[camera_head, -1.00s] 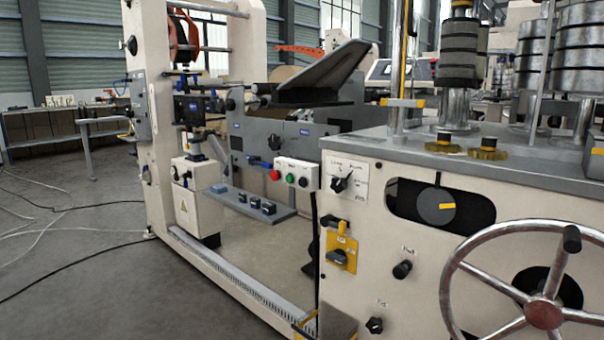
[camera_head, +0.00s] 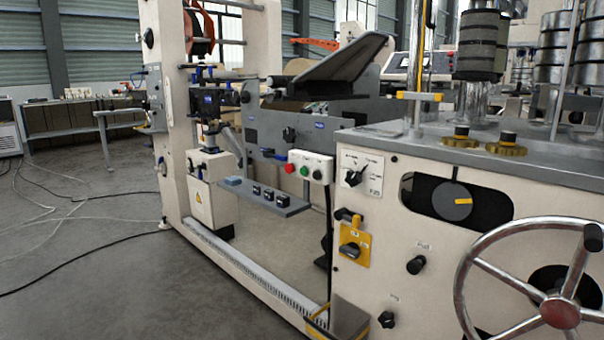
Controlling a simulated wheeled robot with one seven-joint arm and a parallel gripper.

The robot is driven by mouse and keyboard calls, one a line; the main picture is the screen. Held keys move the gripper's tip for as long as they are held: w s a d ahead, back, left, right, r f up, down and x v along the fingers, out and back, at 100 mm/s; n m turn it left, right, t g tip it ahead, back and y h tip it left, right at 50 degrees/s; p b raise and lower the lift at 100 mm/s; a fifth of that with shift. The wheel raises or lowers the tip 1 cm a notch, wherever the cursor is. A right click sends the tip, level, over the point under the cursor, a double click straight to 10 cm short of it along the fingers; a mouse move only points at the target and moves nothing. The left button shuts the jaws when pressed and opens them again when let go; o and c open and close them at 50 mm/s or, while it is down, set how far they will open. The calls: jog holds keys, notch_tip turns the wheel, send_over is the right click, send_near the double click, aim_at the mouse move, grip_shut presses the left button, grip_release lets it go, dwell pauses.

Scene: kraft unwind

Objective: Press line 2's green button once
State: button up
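A green button (camera_head: 304,171) sits on a small white control box (camera_head: 318,161) on the machine, near the middle of the head view. A red button (camera_head: 290,169) is to its left and a dark button (camera_head: 318,175) to its right. I cannot read any line number on the box. My gripper is not in view.
A grey shelf (camera_head: 282,207) with several small dark blocks juts out below the box. To the right stand a cream cabinet (camera_head: 400,300) with knobs and a large handwheel (camera_head: 468,277).

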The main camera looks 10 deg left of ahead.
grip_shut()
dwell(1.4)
